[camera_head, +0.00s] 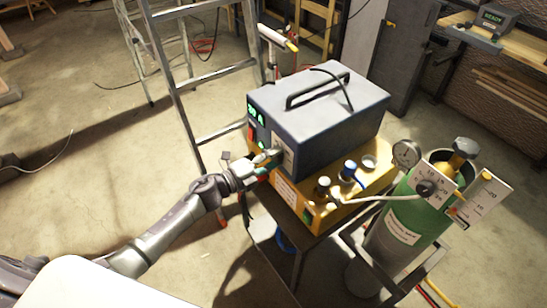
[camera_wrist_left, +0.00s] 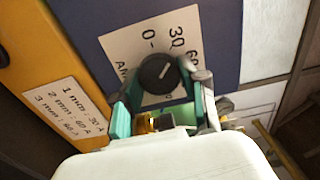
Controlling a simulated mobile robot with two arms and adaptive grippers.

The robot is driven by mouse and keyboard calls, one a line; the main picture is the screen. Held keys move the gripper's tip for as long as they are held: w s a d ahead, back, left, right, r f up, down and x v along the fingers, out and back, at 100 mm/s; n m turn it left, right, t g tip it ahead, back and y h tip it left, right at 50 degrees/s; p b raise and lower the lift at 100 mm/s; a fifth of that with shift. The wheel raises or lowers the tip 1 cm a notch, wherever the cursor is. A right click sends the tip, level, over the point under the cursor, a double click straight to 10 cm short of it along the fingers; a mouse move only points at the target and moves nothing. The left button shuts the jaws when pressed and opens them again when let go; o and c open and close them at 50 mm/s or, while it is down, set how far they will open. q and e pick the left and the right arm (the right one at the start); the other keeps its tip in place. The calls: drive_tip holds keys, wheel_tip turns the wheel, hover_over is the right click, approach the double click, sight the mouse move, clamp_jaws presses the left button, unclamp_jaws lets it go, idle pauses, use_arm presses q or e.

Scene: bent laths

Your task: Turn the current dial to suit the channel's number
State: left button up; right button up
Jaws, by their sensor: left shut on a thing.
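The black current dial (camera_wrist_left: 157,72) sits on a white scale plate (camera_wrist_left: 125,52) on the front of the dark blue power box (camera_head: 320,110). Its pale pointer line aims up and right; the scale shows 0, 30 and 60. My left gripper (camera_head: 267,158) is at the box front. In the left wrist view its fingers (camera_wrist_left: 163,98) are on either side of the dial, shut on it. The green display (camera_head: 256,113) appears to show a number with A, too small to read surely. A label (camera_wrist_left: 68,104) lists 1 mm, 2 mm and 3 mm with amps. My right gripper is not in view.
The box stands on a yellow unit (camera_head: 325,215) on a cart. A green cylinder (camera_head: 410,210) with a gauge (camera_head: 406,153) stands close on the right. A ladder (camera_head: 185,110) stands behind on the left. The floor at left is mostly clear.

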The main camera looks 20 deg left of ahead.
use_arm(q)
drive_tip(key=o, duration=1.1)
drive_tip(key=v, duration=1.2)
drive_tip(key=shift+a, duration=0.15)
